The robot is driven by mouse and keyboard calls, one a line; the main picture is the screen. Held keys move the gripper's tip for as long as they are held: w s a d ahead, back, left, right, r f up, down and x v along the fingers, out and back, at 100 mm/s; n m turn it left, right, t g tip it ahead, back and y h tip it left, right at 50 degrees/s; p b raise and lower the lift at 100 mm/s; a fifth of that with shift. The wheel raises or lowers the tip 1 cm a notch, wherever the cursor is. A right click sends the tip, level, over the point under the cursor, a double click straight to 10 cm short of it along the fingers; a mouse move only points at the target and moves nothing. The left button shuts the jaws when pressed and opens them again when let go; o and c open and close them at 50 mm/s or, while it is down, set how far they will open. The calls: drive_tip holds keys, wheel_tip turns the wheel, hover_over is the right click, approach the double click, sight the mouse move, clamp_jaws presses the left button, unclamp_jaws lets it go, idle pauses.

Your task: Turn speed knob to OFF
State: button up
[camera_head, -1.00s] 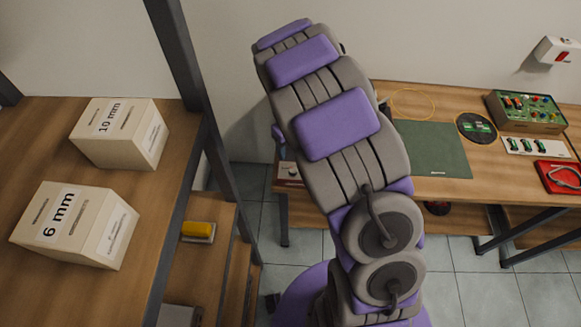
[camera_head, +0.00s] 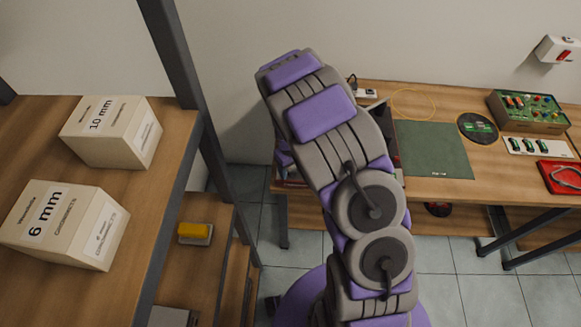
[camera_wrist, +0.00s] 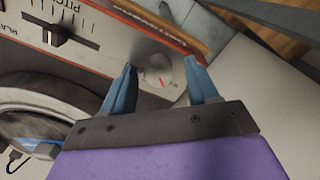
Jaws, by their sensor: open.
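In the wrist view, a round pale silver knob (camera_wrist: 154,77) with a red pointer mark sits on the light panel of a device (camera_wrist: 92,65) with an orange-red edge. My gripper (camera_wrist: 160,64) is open, its two blue fingers spread on the left and right of the knob in the picture. I cannot tell whether either finger touches it. Lettering near the knob is too blurred to read. In the head view my arm hides the gripper and the knob.
On the same device are a slider labelled PITCH (camera_wrist: 56,36) and a dark round platter (camera_wrist: 40,125). A workbench (camera_head: 440,190) holds a green mat (camera_head: 432,148), a green circuit box (camera_head: 528,110) and a red tray (camera_head: 560,177). Shelves with labelled boxes (camera_head: 65,222) stand at left.

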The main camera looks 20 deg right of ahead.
drive_tip(key=shift+d, duration=0.3)
drive_tip(key=c, duration=0.4)
drive_tip(key=shift+a, duration=0.3)
drive_tip(key=c, duration=0.4)
drive_tip(key=shift+d, duration=0.1)
drive_tip(key=shift+c, duration=1.2)
drive_tip(key=shift+r, duration=0.1)
drive_tip(key=m+p, duration=0.3)
drive_tip(key=m, duration=0.1)
drive_tip(key=shift+m, duration=0.3)
drive_tip(key=shift+w+m+p, duration=0.1)
drive_tip(key=shift+m+p, duration=1)
drive_tip(key=shift+m, duration=1.5)
